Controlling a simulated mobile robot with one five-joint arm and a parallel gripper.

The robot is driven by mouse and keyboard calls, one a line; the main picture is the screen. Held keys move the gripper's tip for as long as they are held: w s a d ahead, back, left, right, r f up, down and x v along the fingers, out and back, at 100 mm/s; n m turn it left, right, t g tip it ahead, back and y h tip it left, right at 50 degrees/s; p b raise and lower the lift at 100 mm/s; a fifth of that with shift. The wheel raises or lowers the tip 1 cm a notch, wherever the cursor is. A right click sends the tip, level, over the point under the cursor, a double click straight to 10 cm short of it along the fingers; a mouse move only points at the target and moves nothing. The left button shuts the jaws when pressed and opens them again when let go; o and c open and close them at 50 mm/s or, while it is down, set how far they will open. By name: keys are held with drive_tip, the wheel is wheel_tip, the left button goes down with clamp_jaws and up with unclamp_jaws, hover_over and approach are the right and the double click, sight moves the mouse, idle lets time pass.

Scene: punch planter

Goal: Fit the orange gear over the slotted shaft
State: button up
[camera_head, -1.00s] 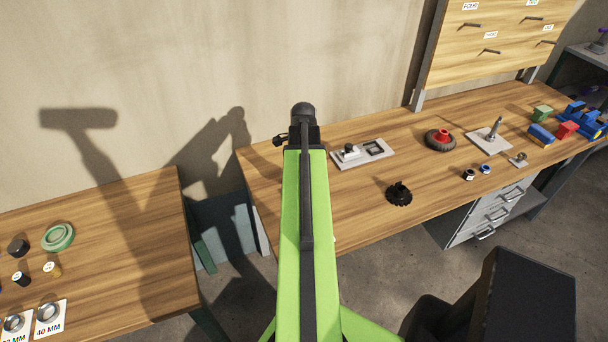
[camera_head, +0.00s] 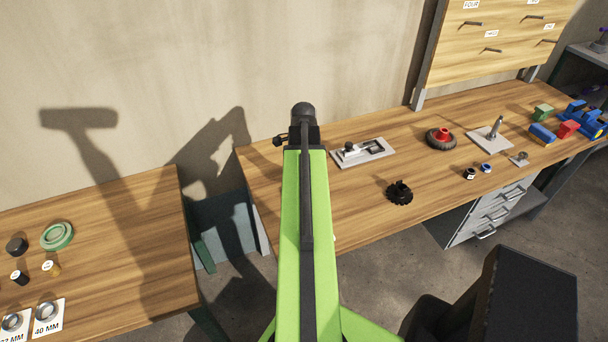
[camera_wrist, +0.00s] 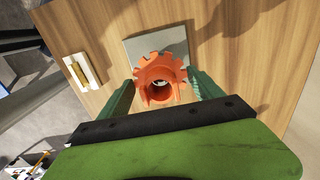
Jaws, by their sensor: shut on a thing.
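In the wrist view the orange gear (camera_wrist: 157,70) is between the two green fingers of my gripper (camera_wrist: 161,79), which is shut on it. Its toothed rim faces away from my palm and a collar with a gap faces the camera. A grey square plate (camera_wrist: 150,46) lies beyond the gear on the wood table. Something pale shows through the gear's hole; I cannot tell whether it is the slotted shaft. The shaft is otherwise not visible there. In the head view my own arm hides the gripper and the gear.
The bench (camera_head: 330,215) holds a slotted grey plate (camera_head: 350,161), a black gear (camera_head: 399,193), a wheel with a red hub (camera_head: 440,139), a plate with an upright pin (camera_head: 482,139) and toy blocks (camera_head: 568,129). A white and yellow piece (camera_wrist: 80,71) lies left of the gear.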

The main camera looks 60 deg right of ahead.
drive_tip(key=shift+f+b, duration=2.85)
drive_tip(key=shift+f, duration=0.05)
drive_tip(key=o, duration=1.6)
drive_tip(key=shift+r, duration=0.1)
wheel_tip(320, 180, up, 17)
drive_tip(key=p, duration=1.7)
drive_tip(key=shift+r, duration=0.15)
